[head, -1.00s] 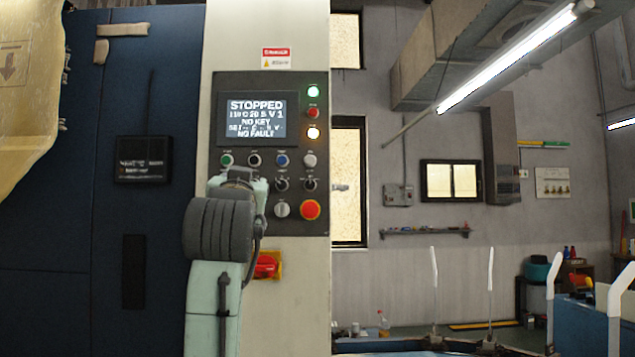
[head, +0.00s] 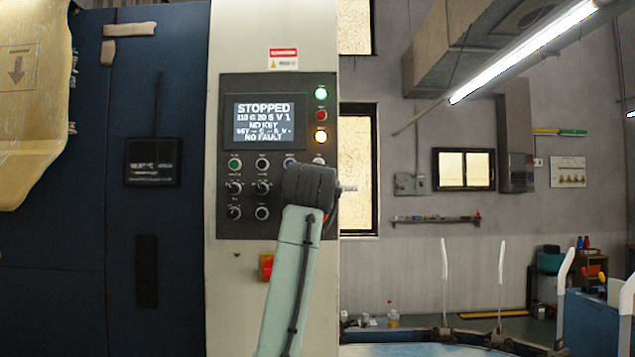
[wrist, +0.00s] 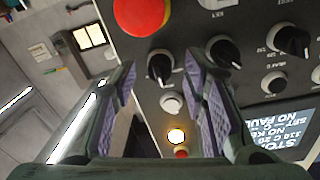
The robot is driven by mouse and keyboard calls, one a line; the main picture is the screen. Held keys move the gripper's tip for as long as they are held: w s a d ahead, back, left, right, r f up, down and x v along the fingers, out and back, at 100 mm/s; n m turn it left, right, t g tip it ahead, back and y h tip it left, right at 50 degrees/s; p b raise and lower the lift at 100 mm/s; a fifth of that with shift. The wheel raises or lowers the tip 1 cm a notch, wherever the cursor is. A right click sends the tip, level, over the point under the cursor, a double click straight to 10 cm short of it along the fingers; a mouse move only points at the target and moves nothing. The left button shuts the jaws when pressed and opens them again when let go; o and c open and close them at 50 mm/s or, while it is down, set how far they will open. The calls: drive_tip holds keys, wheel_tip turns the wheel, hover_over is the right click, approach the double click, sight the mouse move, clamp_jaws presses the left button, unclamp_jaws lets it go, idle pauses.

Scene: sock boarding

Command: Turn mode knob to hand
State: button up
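The control panel (head: 226,150) shows a lit screen (head: 265,121) reading "STOPPED" and "NO FAULT". Black knobs show at its lower left, one (head: 234,187) beside another (head: 262,187). My arm hides the panel's lower right and my gripper in the head view. The wrist view shows the panel upside down. There my gripper (wrist: 160,62) is open and empty, its purple-padded fingers on either side of a black knob (wrist: 161,66) beside the big red button. I cannot tell whether they touch it. I cannot read which is the mode knob.
The big red button (wrist: 140,14) is close to the fingertips. A white button (wrist: 172,103) and a lit lamp (wrist: 176,136) lie between the fingers. A red switch (head: 266,267) sits below the panel, partly behind my arm. A dark blue cabinet (head: 60,230) stands left.

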drive_tip(key=shift+w, duration=0.4)
drive_tip(key=shift+c, duration=0.2)
clamp_jaws()
